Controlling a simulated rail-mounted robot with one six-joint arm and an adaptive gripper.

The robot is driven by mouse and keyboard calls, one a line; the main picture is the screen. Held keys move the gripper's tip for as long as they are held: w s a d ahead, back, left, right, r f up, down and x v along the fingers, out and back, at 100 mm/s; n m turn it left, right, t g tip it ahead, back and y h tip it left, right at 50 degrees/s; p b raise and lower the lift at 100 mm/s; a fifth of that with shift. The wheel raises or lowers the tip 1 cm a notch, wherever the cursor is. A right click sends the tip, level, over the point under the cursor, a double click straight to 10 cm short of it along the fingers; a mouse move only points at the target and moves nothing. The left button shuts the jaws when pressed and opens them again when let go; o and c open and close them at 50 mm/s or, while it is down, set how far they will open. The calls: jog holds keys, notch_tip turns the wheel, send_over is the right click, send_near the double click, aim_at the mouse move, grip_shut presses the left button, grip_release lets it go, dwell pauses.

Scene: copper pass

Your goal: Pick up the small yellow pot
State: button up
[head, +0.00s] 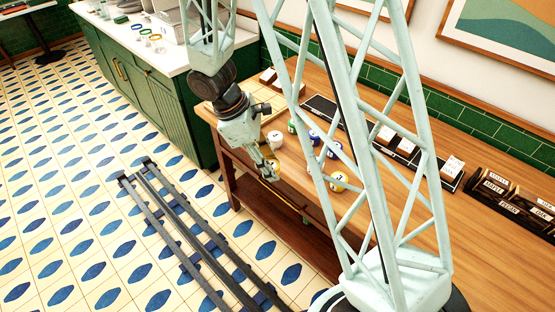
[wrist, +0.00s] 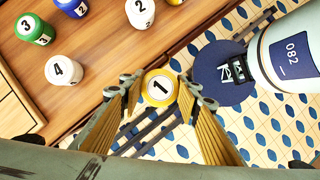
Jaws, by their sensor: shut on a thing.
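The small yellow pot (wrist: 160,88), with a white top marked 1, sits between the two fingers of my gripper (wrist: 161,90) in the wrist view. My gripper is shut on it, and the floor shows behind it, past the table's front edge. In the head view my gripper (head: 267,169) is at the front edge of the wooden table, and only a little yellow shows at its tips.
A white pot marked 4 (wrist: 63,71), a green pot marked 3 (wrist: 35,28), a blue pot (wrist: 72,8) and a white pot marked 2 (wrist: 140,12) stand on the table. Dark racks (head: 510,200) line its back. A green cabinet (head: 150,95) stands at the left.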

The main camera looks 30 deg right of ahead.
jog(key=shift+s+a, duration=0.4)
jog(key=shift+a, duration=0.3)
jog(key=shift+w, duration=0.1)
jog(key=shift+w+m, duration=0.3)
jog(key=shift+w, duration=0.2)
jog(key=w+a+f+m+g+y+b, duration=0.1)
jog(key=w+m+y, duration=0.1)
jog(key=w+m, duration=0.4)
jog(key=w+a+f+m+g+y+b, duration=0.1)
jog(key=w+m, duration=0.5)
jog(key=w, duration=1.1)
jog(key=shift+a+f+g+y, duration=0.15)
jog(key=shift+a+g+y, duration=0.15)
jog(key=shift+a+y, duration=0.3)
jog(key=shift+w+a, duration=0.15)
jog(key=shift+w, duration=0.1)
